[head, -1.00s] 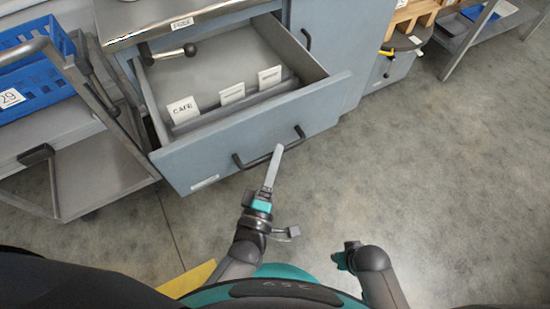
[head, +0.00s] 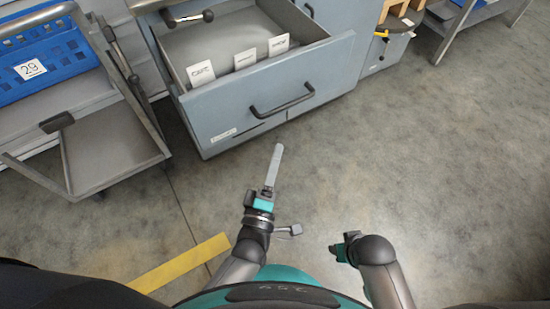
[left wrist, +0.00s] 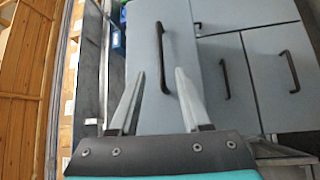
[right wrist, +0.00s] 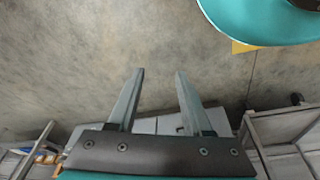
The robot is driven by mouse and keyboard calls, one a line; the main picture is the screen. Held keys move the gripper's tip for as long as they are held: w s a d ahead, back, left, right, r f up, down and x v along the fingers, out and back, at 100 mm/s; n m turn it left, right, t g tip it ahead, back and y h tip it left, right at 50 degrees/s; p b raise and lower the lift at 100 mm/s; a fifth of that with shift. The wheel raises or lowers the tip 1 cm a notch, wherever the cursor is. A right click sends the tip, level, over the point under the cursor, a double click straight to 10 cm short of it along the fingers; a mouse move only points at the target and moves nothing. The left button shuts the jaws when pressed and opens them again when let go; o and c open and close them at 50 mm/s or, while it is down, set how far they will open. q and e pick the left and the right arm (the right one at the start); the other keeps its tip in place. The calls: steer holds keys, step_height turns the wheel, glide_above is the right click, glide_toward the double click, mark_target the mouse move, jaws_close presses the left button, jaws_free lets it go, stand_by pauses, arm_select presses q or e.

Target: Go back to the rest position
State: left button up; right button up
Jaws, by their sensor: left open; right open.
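My left gripper (head: 276,165) is extended forward over the floor, in front of the open grey-blue drawer (head: 262,112) and apart from its dark handle (head: 282,98). In the left wrist view its two fingers (left wrist: 157,80) are apart with nothing between them; a drawer front with a dark handle (left wrist: 161,58) shows beyond them. My right gripper shows little in the head view (head: 340,250), low over the floor. In the right wrist view its fingers (right wrist: 160,80) are apart and empty, with bare floor beyond.
The drawer stands pulled out, with several white label cards (head: 202,73) inside. A grey cart (head: 105,150) with a blue crate (head: 45,62) stands at the left. A yellow floor strip (head: 180,263) lies near my base. The floor (head: 430,170) to the right is clear.

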stand_by(0.3)
arm_select(q)
steer(key=s+a+f+m+g+y+p, duration=0.15)
steer(key=s+a+f+m+g, duration=0.3)
steer(key=f, duration=0.45)
steer(key=s+a+f+m+g+h+p, duration=0.1)
steer(key=s+a+f+m+g+p, duration=0.3)
steer(key=f, duration=0.5)
steer(key=s+a+f+m+g+y+p, duration=0.1)
steer(key=s+a+f+m+g+y, duration=0.1)
steer(key=s+a, duration=0.4)
steer(key=s+a+f+m+g+y+p, duration=0.2)
steer(key=s+a+f+m+g, duration=0.3)
steer(key=s, duration=0.7)
steer(key=shift+a+m+g, duration=0.55)
steer(key=shift+a+g, duration=0.2)
steer(key=shift+a, duration=0.15)
arm_select(e)
steer(key=s+d+f, duration=0.7)
steer(key=s+f, duration=0.2)
steer(key=s, duration=0.2)
steer(key=shift+s+d+h, duration=0.25)
steer(key=shift+d+h, duration=0.05)
steer(key=shift+h, duration=0.1)
